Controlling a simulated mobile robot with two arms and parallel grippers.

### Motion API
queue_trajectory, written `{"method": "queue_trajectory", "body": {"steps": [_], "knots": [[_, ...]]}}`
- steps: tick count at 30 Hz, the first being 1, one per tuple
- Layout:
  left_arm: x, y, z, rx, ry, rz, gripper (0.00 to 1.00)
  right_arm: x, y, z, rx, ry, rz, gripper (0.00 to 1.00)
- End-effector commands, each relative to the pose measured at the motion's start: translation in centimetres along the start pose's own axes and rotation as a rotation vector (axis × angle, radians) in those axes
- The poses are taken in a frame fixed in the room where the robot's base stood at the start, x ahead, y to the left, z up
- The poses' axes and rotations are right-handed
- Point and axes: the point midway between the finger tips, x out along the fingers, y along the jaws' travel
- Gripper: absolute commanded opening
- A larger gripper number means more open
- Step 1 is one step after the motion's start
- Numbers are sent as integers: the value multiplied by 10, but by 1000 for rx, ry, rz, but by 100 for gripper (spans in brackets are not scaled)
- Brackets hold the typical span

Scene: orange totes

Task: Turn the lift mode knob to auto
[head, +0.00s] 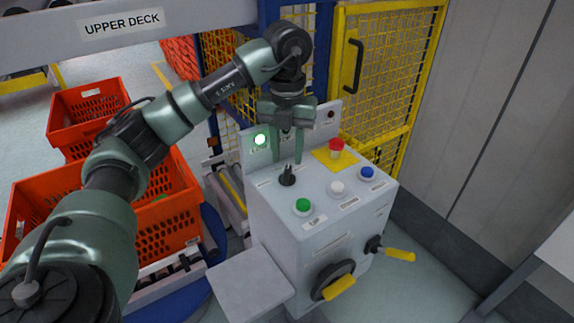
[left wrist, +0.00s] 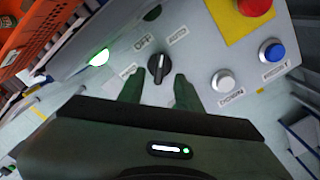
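The black lift mode knob (head: 287,177) is on the sloped top of the grey control console (head: 262,203). It also shows in the left wrist view (left wrist: 158,68), with an OFF label above left of it and an AUTO label above right. Its white line points roughly up the picture; I cannot tell exactly which label it meets. My left gripper (head: 287,156) is open above the knob, pointing down. In the left wrist view its fingertips (left wrist: 158,88) are apart, with the knob in line with the gap, and nothing is between them. My right gripper is out of view.
A green button (head: 303,205), a white button (head: 337,188), a blue button (head: 367,172) and a red emergency stop (head: 336,147) are near the knob. A lit green lamp (head: 260,139) is behind. Orange totes (head: 165,225) stand left; a yellow mesh gate (head: 385,90) stands behind.

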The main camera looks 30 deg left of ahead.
Motion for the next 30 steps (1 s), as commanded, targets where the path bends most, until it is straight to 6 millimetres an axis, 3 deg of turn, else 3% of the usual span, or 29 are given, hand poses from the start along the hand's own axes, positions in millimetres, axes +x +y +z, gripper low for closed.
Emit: {"method": "queue_trajectory", "body": {"steps": [3, 9, 30], "knots": [[-21, 0, 0, 0, -4, 0, 35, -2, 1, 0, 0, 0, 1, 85], [-34, 0, 0, 0, -1, 0, 35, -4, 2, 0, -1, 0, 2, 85], [-34, 0, 0, 0, 0, 1, 35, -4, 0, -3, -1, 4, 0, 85]]}}
